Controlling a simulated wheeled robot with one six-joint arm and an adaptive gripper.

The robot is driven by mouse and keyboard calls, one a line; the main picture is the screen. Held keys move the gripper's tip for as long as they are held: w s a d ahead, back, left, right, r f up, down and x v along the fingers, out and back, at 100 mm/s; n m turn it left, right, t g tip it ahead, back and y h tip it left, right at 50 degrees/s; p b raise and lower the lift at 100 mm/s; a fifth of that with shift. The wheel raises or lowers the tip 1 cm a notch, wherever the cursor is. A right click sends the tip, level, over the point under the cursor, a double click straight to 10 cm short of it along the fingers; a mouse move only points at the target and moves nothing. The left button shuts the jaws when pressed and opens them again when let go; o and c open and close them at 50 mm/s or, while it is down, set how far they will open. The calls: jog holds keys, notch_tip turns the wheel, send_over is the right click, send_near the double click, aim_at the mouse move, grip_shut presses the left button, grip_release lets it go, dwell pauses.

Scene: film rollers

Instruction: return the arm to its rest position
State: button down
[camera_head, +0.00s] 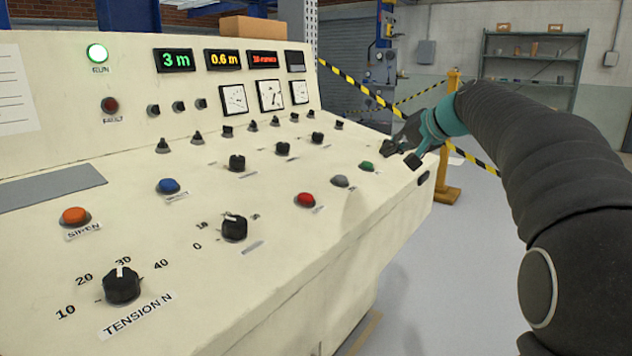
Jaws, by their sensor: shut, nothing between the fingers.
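My gripper (402,153) is at the end of my dark, sleeved arm, which reaches in from the right side of the view. The gripper is small in the view, shut and empty. It is over the right end of the cream control console (330,245), near the green button (367,166). I cannot tell whether it touches the console.
The console carries a red button (305,200), a grey button (341,181), a tension knob (122,286) and several other knobs. The RUN lamp (97,53) is lit green. A yellow post (450,150) with striped tape stands behind my gripper. Open floor lies right of the console.

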jog(key=shift+m+g+h, duration=0.3)
jog(key=shift+g+h, duration=0.5)
jog(key=shift+h, duration=0.1)
jog(key=s+f, duration=0.1)
jog(key=f, duration=0.2)
jog(key=s+d+f, duration=0.1)
jog(key=f, duration=0.2)
jog(key=d+f, duration=0.1)
jog(key=f, duration=0.1)
jog(key=shift+s+f, duration=0.4)
jog(key=s+a+f+n+h, duration=0.1)
jog(key=s+f, duration=0.4)
jog(key=s, duration=0.7)
jog(key=s+a+f+n+g+h, duration=0.1)
jog(key=s+f, duration=0.4)
jog(key=s, duration=0.8)
jog(key=s+f+n+g+h, duration=0.1)
jog(key=s+f, duration=0.5)
jog(key=s, duration=0.6)
jog(key=shift+s+a+n+h, duration=0.15)
jog(key=shift+a+n+h, duration=0.25)
jog(key=shift+n+h, duration=0.3)
